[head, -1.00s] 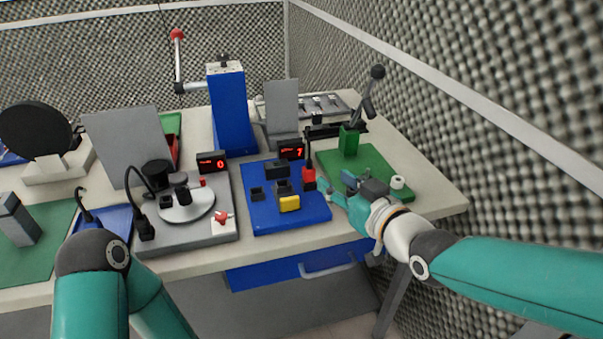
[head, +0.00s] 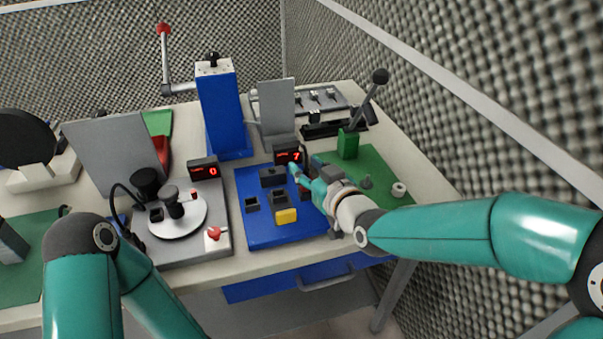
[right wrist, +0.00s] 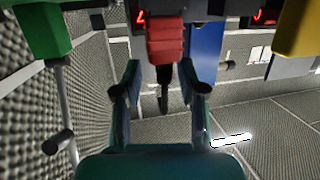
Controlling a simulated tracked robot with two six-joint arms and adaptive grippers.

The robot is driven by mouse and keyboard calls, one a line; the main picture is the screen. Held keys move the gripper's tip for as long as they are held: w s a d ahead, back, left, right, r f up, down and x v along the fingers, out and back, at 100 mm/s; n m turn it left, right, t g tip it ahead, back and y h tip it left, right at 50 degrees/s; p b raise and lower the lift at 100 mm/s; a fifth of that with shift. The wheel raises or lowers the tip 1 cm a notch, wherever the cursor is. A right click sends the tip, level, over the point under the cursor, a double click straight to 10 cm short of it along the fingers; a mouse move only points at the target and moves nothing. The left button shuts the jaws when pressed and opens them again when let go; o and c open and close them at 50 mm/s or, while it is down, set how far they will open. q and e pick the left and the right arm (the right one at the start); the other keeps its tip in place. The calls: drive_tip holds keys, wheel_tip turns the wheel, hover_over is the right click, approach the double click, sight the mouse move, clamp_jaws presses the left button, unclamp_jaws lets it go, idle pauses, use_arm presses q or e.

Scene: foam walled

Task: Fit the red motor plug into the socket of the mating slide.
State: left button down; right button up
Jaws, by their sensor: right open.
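The red motor plug (right wrist: 166,40) shows in the right wrist view, standing between and just beyond the fingertips of my right gripper (right wrist: 159,70). The jaws are open, with a gap on both sides of the plug. In the head view, my right gripper (head: 304,172) is over the right edge of the blue board (head: 255,233) and hides the plug. Black socket blocks (head: 279,196) stand on the board beside a yellow block (head: 286,215). I cannot tell for certain which part is the mating slide. My left gripper is out of view.
A red-digit display (head: 289,157) stands behind the plug's place. A green board (head: 375,170) with a green lever base (head: 348,143) lies to the right. A grey station with a white disc (head: 180,222) is left. A foam wall borders the right side.

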drive_tip(key=shift+a, duration=0.1)
drive_tip(key=shift+c, duration=0.3)
drive_tip(key=shift+a, duration=0.1)
clamp_jaws()
drive_tip(key=shift+r, duration=0.15)
